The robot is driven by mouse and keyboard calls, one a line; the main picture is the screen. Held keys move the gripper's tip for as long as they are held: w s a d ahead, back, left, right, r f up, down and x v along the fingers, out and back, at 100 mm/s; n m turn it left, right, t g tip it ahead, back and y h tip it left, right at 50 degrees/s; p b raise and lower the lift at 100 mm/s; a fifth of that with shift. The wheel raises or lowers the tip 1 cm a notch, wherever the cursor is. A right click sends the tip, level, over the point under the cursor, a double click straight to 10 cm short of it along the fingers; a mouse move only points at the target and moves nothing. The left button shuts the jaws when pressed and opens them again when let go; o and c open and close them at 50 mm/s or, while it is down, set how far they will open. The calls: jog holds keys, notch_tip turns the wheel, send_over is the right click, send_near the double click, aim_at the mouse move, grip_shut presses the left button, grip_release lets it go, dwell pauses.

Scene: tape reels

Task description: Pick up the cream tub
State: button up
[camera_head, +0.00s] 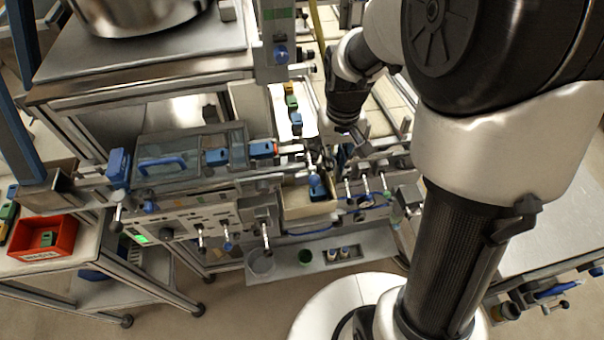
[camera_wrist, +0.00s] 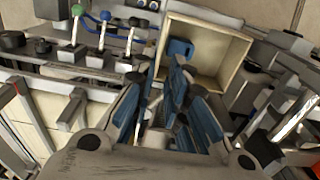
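The cream tub (camera_head: 307,212) is an open, square-sided box in the middle of the head view, set among the machine's rails. A blue piece (camera_head: 318,188) shows at its right side. In the wrist view the tub (camera_wrist: 228,48) is at the upper middle with its open inside facing me, and blue parts overlap its left side. My gripper (camera_head: 322,157) is just above and behind the tub in the head view.
A clear-lidded case with a blue handle (camera_head: 163,163) stands left of the tub. Levers (camera_head: 365,187) stand close on its right. Below is a grey shelf (camera_head: 285,275) with small cups. A red bin (camera_head: 43,238) sits at far left. Rails crowd the tub closely.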

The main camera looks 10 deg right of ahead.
aim_at(331, 183)
notch_tip(331, 183, down, 9)
jog(key=b, duration=0.3)
jog(key=shift+s+a+r, duration=0.1)
jog(key=shift+r, duration=0.1)
jog(key=shift+r, duration=0.1)
jog(key=shift+c, duration=0.5)
grip_shut()
